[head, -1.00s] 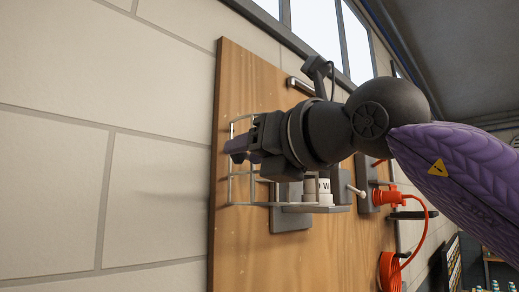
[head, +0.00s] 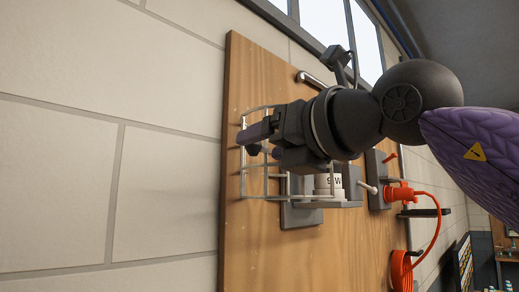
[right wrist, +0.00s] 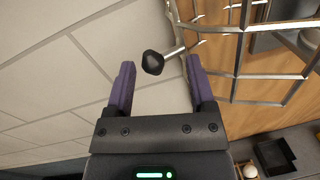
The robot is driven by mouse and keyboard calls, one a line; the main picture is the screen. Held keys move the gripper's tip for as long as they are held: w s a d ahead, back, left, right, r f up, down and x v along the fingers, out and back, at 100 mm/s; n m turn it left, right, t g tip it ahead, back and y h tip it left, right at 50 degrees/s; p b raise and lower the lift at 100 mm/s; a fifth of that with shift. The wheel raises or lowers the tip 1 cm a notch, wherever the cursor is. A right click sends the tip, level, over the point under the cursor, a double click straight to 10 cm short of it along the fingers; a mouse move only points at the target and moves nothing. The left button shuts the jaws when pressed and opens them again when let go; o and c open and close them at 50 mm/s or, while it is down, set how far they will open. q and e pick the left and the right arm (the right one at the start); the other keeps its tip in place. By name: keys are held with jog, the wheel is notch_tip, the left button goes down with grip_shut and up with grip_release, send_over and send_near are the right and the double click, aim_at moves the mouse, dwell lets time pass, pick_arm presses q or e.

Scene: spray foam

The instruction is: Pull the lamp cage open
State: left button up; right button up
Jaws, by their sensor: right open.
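The lamp cage (head: 242,180) is a grey wire frame standing out from a wooden board; it also shows in the right wrist view (right wrist: 238,55). A dark knob (right wrist: 152,63) on a short metal stem sticks out from the cage. The white lamp base (head: 328,183), marked "9 W", sits on a grey mount beside the cage. My right gripper (right wrist: 160,60) is open, its purple fingers on either side of the knob in the wrist view; contact with it cannot be told. In the head view the gripper covers part of the cage. My left gripper is not in view.
The wooden board (head: 270,255) is fixed along a pale block wall (head: 60,180). A metal handle (head: 315,80) is above. An orange plug (head: 400,194) and its cable are to the right. Space left of the cage looks clear.

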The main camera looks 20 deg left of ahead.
jog(key=b+v, duration=0.3)
jog(key=v, duration=0.6)
jog(key=shift+s+a, duration=0.15)
